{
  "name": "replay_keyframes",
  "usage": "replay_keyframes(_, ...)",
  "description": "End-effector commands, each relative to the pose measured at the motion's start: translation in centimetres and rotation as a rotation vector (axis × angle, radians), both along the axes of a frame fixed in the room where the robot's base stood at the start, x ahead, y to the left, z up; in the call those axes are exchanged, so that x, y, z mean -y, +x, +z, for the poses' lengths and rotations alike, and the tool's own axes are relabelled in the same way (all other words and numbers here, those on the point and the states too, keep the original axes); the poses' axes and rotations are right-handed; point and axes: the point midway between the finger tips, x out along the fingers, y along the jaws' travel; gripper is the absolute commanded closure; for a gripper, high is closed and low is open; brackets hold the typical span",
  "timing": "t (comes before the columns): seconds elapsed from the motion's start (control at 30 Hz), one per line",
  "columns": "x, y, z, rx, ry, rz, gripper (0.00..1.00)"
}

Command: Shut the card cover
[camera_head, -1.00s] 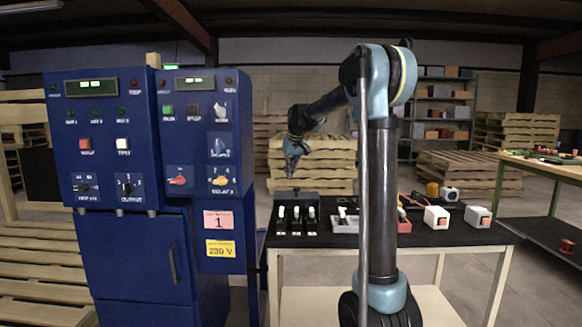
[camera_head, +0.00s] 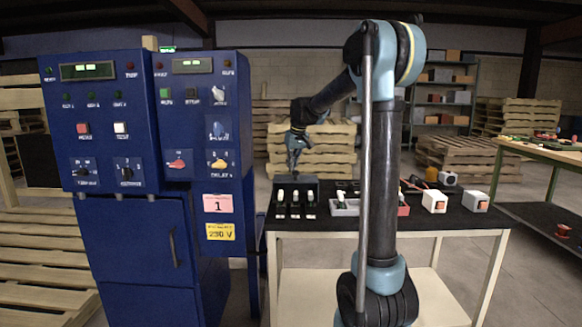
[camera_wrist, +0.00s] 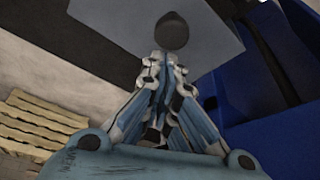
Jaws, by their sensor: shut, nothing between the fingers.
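My gripper (camera_head: 294,168) is shut and empty, pointing down over the back left of the black-topped table. In the wrist view my gripper (camera_wrist: 163,62) has its fingers together, near a dark round knob (camera_wrist: 172,32) on a flat grey panel (camera_wrist: 211,37). I cannot tell whether they touch. I cannot identify the card cover for certain; the grey panel may be it.
The blue cabinet (camera_head: 130,235) stands left of the table (camera_head: 440,219); its side also fills the right of the wrist view (camera_wrist: 265,125). The table's front edge is mostly clear.

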Motion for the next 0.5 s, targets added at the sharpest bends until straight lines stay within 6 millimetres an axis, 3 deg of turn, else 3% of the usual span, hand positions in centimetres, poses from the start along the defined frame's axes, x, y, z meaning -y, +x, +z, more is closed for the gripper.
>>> replay_keyframes(0.17, 0.0, -0.6, 0.0, 0.0, 0.0, 0.0, 1.0)
replay_keyframes(0.5, -0.2, -5.8, 0.0, 0.0, 0.0, 0.001, 1.0)
